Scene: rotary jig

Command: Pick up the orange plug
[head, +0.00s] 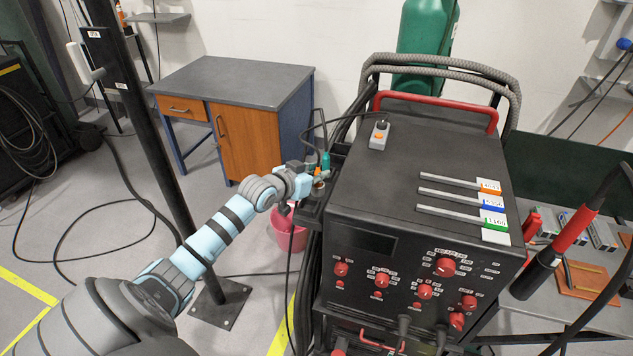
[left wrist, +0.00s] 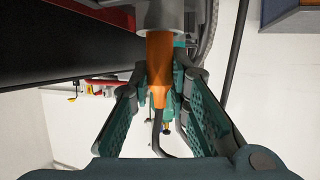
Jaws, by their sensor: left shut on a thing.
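The orange plug (left wrist: 159,68) shows in the left wrist view, between the two fingers of my left gripper (left wrist: 164,80). A dark cable runs from its narrow end. My left gripper is shut on the plug. In the head view my left gripper (head: 319,176) is at the left side of the black machine, beside its side shelf, and the plug is mostly hidden there. My right gripper is not in view.
The black machine (head: 440,150) carries a grey box with an orange button (head: 379,135) and several labelled grey bars. A pink bucket (head: 287,232) stands on the floor below my gripper. A desk (head: 240,80) stands behind. A black post (head: 150,150) rises close to my left arm.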

